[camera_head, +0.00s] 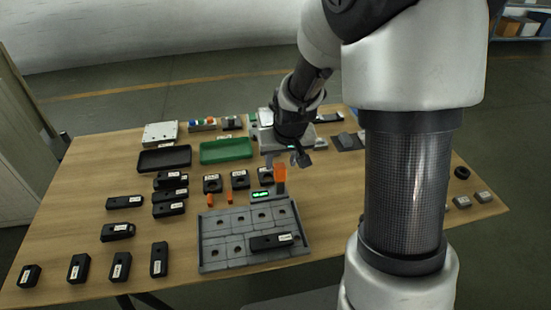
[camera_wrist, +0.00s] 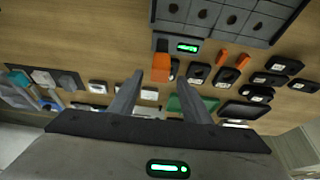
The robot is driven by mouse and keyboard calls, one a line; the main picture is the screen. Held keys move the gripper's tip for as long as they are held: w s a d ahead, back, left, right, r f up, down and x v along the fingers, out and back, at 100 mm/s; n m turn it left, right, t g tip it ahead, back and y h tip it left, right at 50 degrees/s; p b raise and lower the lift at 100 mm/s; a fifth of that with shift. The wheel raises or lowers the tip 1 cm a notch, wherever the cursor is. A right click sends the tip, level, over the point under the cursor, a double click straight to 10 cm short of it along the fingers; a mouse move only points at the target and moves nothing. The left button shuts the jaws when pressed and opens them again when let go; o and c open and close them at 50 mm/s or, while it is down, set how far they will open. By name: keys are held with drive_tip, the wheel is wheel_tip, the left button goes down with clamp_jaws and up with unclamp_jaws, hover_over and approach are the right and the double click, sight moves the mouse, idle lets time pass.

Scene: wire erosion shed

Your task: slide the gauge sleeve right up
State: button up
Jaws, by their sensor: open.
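The orange gauge sleeve (camera_head: 280,173) sits around a dark upright post at the back right corner of a grey tray. Dark post shows below the sleeve. A small green-lit display (camera_head: 260,194) stands beside the post. My gripper (camera_head: 287,160) is open and empty, just above and close to the sleeve in the head view. In the wrist view, the sleeve (camera_wrist: 162,70) appears between the two spread fingertips (camera_wrist: 160,76), nearer the left one, with the display (camera_wrist: 187,47) beyond it. I cannot tell the exact gap between fingers and sleeve.
The grey tray (camera_head: 204,249) holds a black block (camera_head: 271,241). Two loose orange pieces (camera_head: 229,198) stand behind it. Several black blocks (camera_head: 124,202) lie to the left. A green tray (camera_head: 226,150) and a black tray (camera_head: 164,159) lie further back. Bare wood shows right of the grey tray.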

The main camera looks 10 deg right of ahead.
sight(280, 166)
drive_tip(key=shift+x, duration=2.2)
drive_tip(key=shift+c, duration=0.2)
drive_tip(key=shift+r, duration=0.1)
clamp_jaws()
